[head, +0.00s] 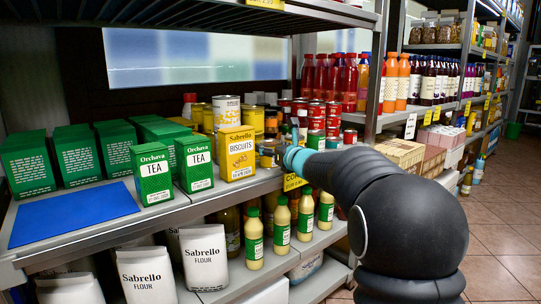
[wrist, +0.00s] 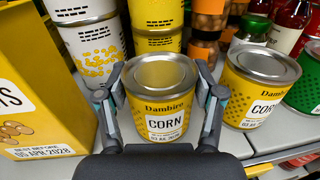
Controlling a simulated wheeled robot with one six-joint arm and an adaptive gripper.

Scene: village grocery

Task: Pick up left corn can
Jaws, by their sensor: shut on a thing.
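The left corn can (wrist: 163,122) is yellow with a silver lid and a white CORN label. It stands upright in the middle of the wrist view. My gripper (wrist: 160,92) is shut on it, one finger on each side. I cannot tell whether its base touches the shelf. A second corn can (wrist: 258,88) stands just to the right, apart from the held one. In the head view my gripper (head: 284,154) is at the shelf's front edge, partly hidden by my arm, and the held can shows only in part.
Red and green cans (head: 316,120) are to the right. The shelf front (head: 210,200) carries a yellow price tag.

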